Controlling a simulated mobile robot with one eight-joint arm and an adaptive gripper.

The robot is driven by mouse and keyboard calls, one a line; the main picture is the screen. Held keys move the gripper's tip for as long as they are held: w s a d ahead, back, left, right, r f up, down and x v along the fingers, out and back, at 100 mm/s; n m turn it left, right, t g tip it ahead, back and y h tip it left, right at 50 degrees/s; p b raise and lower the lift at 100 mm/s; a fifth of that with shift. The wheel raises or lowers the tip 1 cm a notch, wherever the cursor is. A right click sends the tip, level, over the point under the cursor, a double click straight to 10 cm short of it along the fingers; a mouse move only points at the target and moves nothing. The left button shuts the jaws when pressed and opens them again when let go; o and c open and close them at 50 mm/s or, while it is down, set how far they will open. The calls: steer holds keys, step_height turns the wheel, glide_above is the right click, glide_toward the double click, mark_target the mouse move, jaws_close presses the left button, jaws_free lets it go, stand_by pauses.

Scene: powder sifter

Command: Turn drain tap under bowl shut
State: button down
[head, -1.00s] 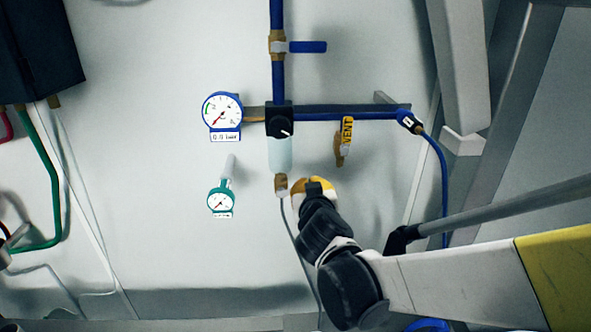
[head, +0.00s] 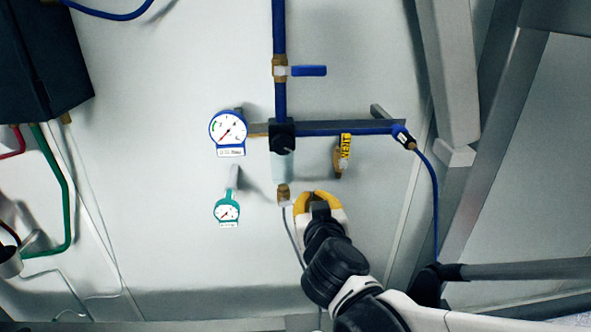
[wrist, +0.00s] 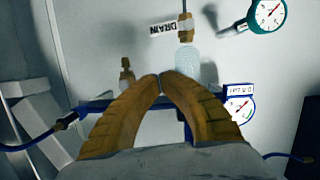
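The drain tap is a brass fitting (head: 283,193) under the pale, clear bowl (head: 283,166). In the wrist view, which is upside down, the brass tap (wrist: 186,29) sits above the bowl (wrist: 187,62), with a white DRAIN tag (wrist: 163,29) sticking out sideways to the left. The tag cannot be made out in the head view. My gripper (head: 317,195) is just right of the tap in the head view, apart from it. In the wrist view, my yellow fingers (wrist: 164,76) meet at their tips with nothing seen between them.
A yellow VENT valve (head: 345,150) hangs above right of my gripper. The large gauge (head: 229,128) and small green gauge (head: 228,211) are to the left. A blue-handled valve (head: 308,71) is higher up. A thin grey tube (head: 292,233) runs down from the tap.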

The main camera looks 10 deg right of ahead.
steer(key=w+f, duration=0.5)
steer(key=w, duration=0.4)
steer(key=shift+w+d+f+p, duration=0.25)
steer(key=shift+w+f+p, duration=0.05)
steer(key=shift+w+p, duration=0.1)
steer(key=shift+s+d+f+b, duration=0.1)
steer(key=shift+d+f+b, duration=0.15)
steer(key=shift+f+b, duration=0.65)
steer(key=shift+r, duration=0.2)
